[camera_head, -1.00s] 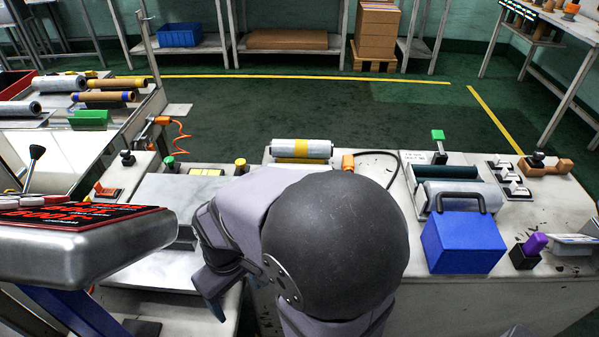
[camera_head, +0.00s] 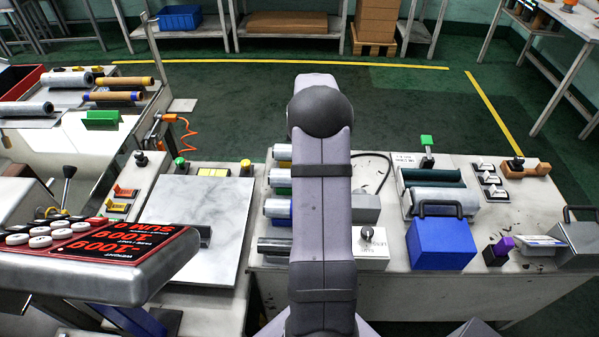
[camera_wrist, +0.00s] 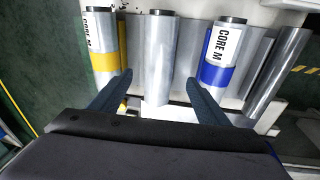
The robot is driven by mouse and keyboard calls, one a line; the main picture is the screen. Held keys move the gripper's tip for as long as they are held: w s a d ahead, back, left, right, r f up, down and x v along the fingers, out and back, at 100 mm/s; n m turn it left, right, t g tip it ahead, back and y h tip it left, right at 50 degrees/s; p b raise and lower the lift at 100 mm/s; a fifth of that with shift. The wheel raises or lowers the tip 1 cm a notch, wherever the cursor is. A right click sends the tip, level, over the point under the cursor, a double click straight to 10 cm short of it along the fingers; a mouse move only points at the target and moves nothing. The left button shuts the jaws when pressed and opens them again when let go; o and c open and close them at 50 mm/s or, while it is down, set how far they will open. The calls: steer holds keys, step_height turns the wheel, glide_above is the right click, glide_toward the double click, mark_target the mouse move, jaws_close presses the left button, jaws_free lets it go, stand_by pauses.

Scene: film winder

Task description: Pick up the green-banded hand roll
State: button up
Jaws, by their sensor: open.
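In the head view, the green-banded hand roll (camera_head: 279,188) lies between a yellow-banded roll (camera_head: 282,153) and a blue-banded roll (camera_head: 277,209), its right part hidden behind my arm. In the wrist view, my gripper (camera_wrist: 161,77) is open and empty, its fingers spread on both sides of the middle grey roll (camera_wrist: 157,45). That roll sits between the yellow-banded roll (camera_wrist: 103,45) and the blue-banded roll (camera_wrist: 218,60). I see no green band on it in this view. My gripper is hidden in the head view.
A bare metal roller (camera_head: 272,245) lies in front of the blue-banded roll, and it also shows in the wrist view (camera_wrist: 280,70). A white box with a knob (camera_head: 371,247) and a blue box (camera_head: 441,244) stand to the right. A marble plate (camera_head: 205,225) is left.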

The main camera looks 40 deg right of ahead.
steer(key=shift+s+d, duration=0.1)
steer(key=shift+d, duration=0.3)
steer(key=shift+w+f+p, duration=0.2)
steer(key=shift+f, duration=1)
steer(key=shift+w+f+p, duration=0.15)
steer(key=shift+w+f, duration=0.1)
steer(key=shift+f, duration=1)
steer(key=shift+w+f+p, duration=0.2)
steer(key=shift+f, duration=1)
steer(key=shift+c, duration=0.7)
steer(key=c, duration=1.3)
steer(key=shift+r, duration=0.1)
step_height(320, 180, up, 10)
steer(key=shift+b, duration=0.4)
